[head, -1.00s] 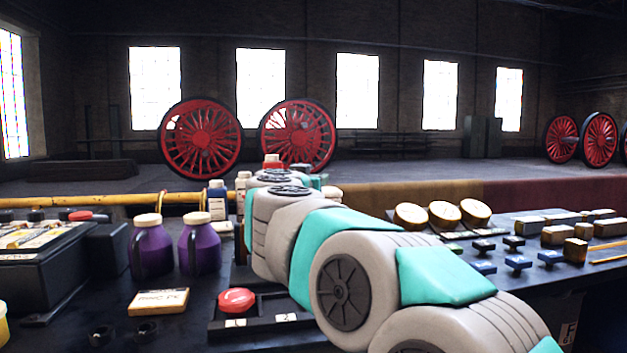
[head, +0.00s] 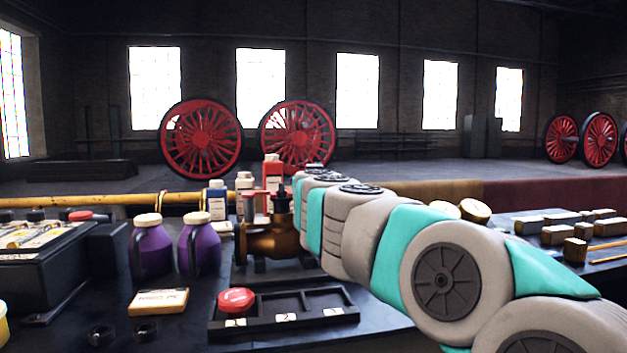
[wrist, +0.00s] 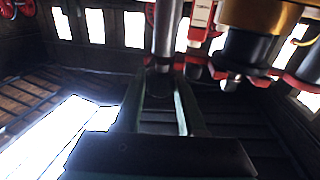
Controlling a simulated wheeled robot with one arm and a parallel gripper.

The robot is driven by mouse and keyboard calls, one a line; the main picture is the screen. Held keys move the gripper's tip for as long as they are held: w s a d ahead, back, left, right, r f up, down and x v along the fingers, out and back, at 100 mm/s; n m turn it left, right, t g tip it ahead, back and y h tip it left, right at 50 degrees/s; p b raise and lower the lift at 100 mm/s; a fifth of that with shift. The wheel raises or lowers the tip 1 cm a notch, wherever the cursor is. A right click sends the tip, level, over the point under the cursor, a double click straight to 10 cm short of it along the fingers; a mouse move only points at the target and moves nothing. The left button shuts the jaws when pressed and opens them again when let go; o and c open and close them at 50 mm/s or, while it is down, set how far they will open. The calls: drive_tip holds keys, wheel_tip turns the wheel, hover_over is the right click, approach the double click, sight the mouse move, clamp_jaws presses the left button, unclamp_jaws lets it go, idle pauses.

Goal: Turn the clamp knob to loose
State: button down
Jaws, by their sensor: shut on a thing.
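In the wrist view my gripper (wrist: 160,112) has its two dark green fingers on either side of a dark knob-like end (wrist: 160,82), which looks like the clamp knob. A grey metal shaft (wrist: 166,35) runs up from it. The picture is too dark to read the knob's setting. To the right of the shaft hangs a brass and black part (wrist: 255,40) with red flanges, apart from the fingers. In the head view a brass valve body (head: 270,240) stands left of my arm; my arm hides the gripper and the knob there.
A black tray (head: 330,325) with numbered slots holds a red round piece (head: 236,300). Two purple jugs (head: 150,245) and bottles (head: 217,200) stand to the left. Wooden-handled tools and blocks (head: 560,234) lie at the right. A yellow rail (head: 90,200) runs behind.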

drive_tip(key=c, duration=0.8)
unclamp_jaws()
drive_tip(key=shift+o, duration=0.2)
drive_tip(key=shift+m+h, duration=0.3)
drive_tip(key=shift+h, duration=0.1)
